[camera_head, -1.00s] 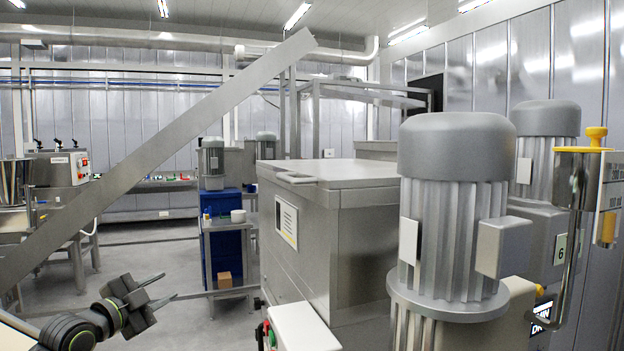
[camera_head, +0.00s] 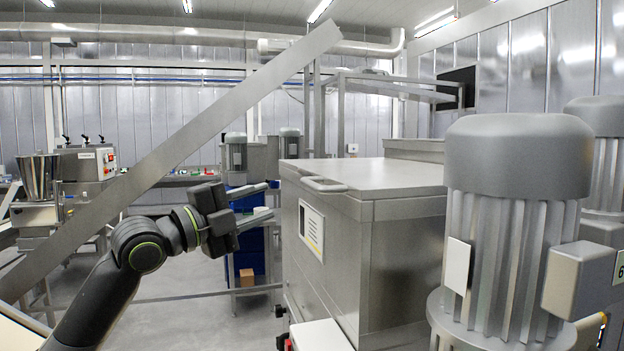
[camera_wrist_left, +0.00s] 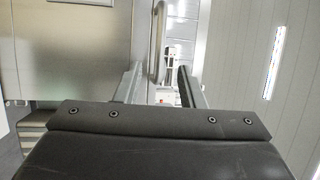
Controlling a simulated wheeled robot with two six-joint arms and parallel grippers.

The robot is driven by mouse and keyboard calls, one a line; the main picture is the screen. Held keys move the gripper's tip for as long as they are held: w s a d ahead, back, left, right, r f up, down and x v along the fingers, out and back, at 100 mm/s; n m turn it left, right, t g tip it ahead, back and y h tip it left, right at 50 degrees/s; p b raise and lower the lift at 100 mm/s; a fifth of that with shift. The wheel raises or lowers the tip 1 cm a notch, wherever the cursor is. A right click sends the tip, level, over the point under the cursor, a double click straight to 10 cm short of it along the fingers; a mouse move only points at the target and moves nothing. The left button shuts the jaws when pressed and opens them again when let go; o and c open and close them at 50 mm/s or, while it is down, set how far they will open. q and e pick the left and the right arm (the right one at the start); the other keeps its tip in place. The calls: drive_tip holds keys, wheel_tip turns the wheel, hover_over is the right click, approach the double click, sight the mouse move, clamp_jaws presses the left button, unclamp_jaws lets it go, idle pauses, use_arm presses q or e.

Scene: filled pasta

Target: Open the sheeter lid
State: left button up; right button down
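The sheeter is the large steel box in the middle. Its flat lid (camera_head: 395,173) lies shut on top, with a bar handle (camera_head: 324,185) at its left edge. My left gripper (camera_head: 268,200) is open and empty, left of the handle, with its fingers pointing right towards it. In the left wrist view the handle (camera_wrist_left: 158,42) lines up with the gap between the two open fingers (camera_wrist_left: 160,75), seemingly just beyond the tips. I see no contact. My right gripper is out of view.
A large ribbed motor (camera_head: 515,215) stands close at the right. A long slanted steel beam (camera_head: 175,155) crosses the left side, behind my left arm. A blue cabinet and a small table (camera_head: 255,225) stand behind the gripper. Grey floor (camera_head: 190,320) is open below.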

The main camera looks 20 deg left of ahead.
sight(308, 186)
use_arm(q)
drive_tip(key=p+x, duration=0.5)
drive_tip(key=x, duration=0.6)
drive_tip(key=shift+d+r, duration=0.1)
drive_tip(key=shift+r, duration=0.1)
drive_tip(key=shift+w+d+f, duration=0.1)
drive_tip(key=shift+w+d, duration=0.3)
drive_tip(key=shift+w, duration=0.2)
clamp_jaws()
